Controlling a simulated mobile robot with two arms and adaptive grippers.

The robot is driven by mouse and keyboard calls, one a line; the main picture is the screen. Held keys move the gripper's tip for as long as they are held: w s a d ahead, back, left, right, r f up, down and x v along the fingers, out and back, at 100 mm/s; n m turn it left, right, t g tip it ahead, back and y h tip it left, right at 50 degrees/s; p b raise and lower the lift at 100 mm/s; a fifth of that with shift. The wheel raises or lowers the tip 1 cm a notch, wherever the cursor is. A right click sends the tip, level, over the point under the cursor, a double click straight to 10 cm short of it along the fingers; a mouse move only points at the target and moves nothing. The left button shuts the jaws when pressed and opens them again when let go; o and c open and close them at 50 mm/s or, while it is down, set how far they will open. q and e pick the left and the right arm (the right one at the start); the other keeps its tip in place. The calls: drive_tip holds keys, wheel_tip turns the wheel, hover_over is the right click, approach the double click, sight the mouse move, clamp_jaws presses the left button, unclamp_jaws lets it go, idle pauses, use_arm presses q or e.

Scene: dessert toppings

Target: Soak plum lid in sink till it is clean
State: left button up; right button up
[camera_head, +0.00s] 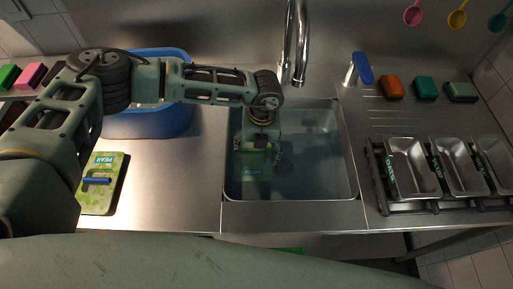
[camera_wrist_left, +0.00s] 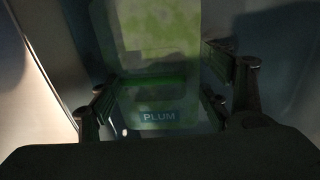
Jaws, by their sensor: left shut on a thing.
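The plum lid (camera_head: 257,172) is green with a blue label and is inside the sink (camera_head: 340,181), which holds water. In the left wrist view the lid (camera_wrist_left: 150,35) shows its "PLUM" label near the bottom, with darker patches on its green face. My left gripper (camera_head: 262,160) reaches down into the sink and is shut on the lid. In the wrist view its fingers (camera_wrist_left: 160,92) stand on both sides of the lid's handle area. The lid's lower part is dim in the water, so I cannot tell how clean it is. My right gripper is not in view.
A faucet (camera_head: 296,45) stands behind the sink. A green "PEAR" lid (camera_head: 104,196) with a blue handle lies on the left counter, near a blue tub (camera_head: 150,124). Metal topping pans (camera_head: 412,170) stand at the right, with several sponges behind them.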

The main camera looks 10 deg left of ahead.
sight(258, 156)
use_arm(q)
drive_tip(key=shift+f+b, duration=2.45)
drive_tip(key=shift+f, duration=0.75)
drive_tip(key=o, duration=1.2)
